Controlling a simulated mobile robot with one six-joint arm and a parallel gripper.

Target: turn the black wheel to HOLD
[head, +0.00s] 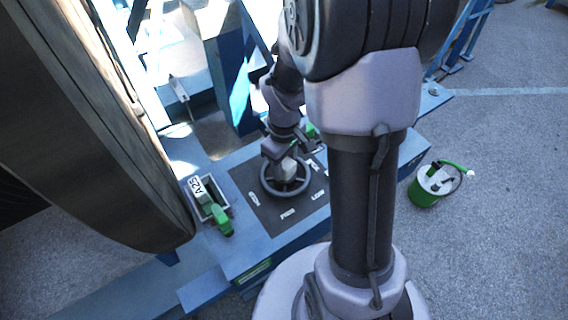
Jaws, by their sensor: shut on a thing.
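The black wheel (284,193) lies flat on a dark square panel (262,212) on top of the blue frame. It has a dark round rim and a pale block at its middle. Several small white labels sit on the panel around it; they are too small to read surely, so I cannot tell which one is HOLD. My gripper (284,157) comes down over the wheel from above and is shut on it near its middle. The fingertips are partly hidden, and I cannot make out the wheel's pointer. My arm covers the panel's right side.
A green-handled lever (220,222) in a tray marked A23 (199,187) stands left of the panel. A large dark reel (90,120) fills the left. A green bucket (424,192) with a green-handled tool stands on the floor at right.

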